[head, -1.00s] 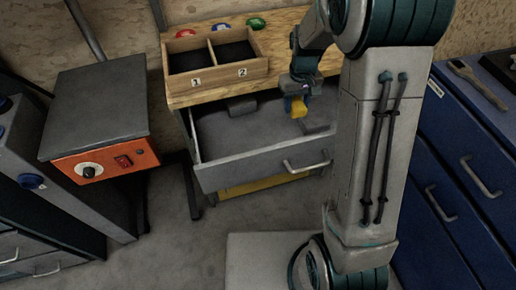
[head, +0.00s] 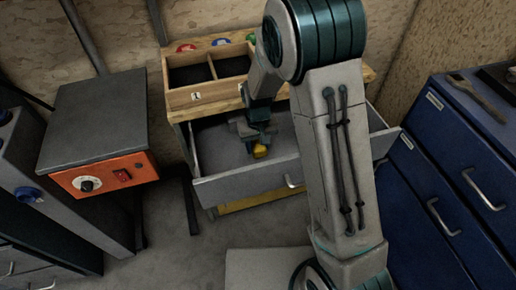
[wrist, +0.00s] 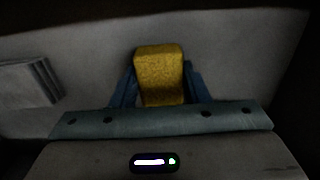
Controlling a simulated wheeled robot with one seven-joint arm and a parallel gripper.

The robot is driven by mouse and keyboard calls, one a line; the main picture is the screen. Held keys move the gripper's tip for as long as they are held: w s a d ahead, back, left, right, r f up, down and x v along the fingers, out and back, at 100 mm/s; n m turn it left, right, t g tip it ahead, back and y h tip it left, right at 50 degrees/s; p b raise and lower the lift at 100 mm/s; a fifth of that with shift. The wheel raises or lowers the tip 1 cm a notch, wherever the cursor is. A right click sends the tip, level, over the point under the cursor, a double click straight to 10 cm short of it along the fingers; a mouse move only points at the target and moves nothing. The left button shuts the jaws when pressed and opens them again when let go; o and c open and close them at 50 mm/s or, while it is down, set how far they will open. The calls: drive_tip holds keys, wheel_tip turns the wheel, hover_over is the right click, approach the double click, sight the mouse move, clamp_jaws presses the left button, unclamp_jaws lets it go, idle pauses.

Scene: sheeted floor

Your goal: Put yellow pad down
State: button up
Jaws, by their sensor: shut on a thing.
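The yellow pad (wrist: 159,72) is a small block with a rough face. In the wrist view it stands upright between the two blue fingers of my gripper (wrist: 160,88), which is shut on it. I cannot tell whether the pad touches the drawer floor.
A wooden box with two compartments (head: 198,97) stands on the wooden top above the drawer. A hotplate with an orange front (head: 103,174) is at the left. Blue cabinets (head: 455,150) stand at the right. The drawer floor around the gripper looks mostly clear.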

drive_tip(key=shift+f, duration=1.15)
drive_tip(key=shift+f, duration=0.25)
drive_tip(key=o, duration=0.9)
drive_tip(key=shift+r, duration=0.1)
drive_tip(key=shift+o, duration=0.2)
drive_tip(key=shift+r, duration=0.1)
